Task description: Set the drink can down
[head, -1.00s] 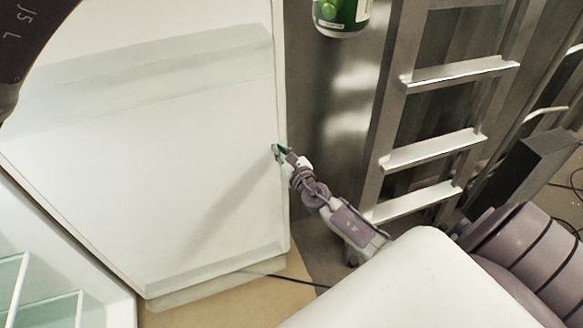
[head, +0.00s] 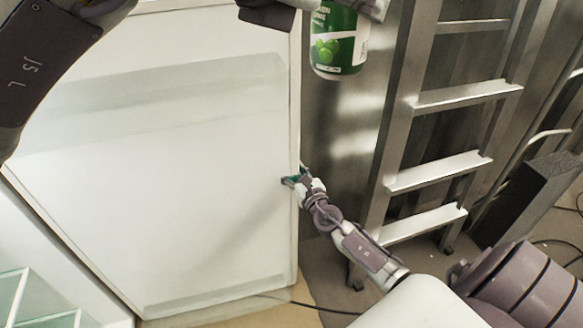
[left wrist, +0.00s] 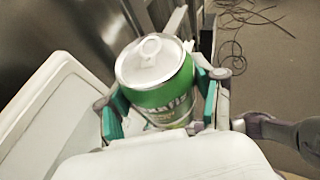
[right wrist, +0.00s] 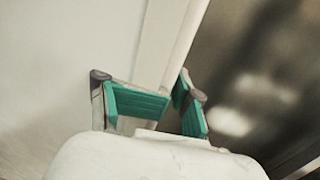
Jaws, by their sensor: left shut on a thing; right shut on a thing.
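The green and white drink can (head: 338,48) shows at the top middle of the head view, with its upper end cut off. My left gripper (left wrist: 162,104) is shut on the can (left wrist: 163,90) in the left wrist view, one teal finger on each side. The can's silver top with its pull tab faces that camera. My right gripper (head: 295,178) is at the right edge of a large white panel (head: 150,190). In the right wrist view my right gripper (right wrist: 158,105) has its teal fingers on both sides of the panel's edge (right wrist: 165,50).
A metal ladder (head: 440,100) stands right of the can, in front of a shiny grey surface (head: 330,130). A dark block (head: 530,200) and cables lie at the right. Glass-like shelves (head: 45,300) show at the lower left.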

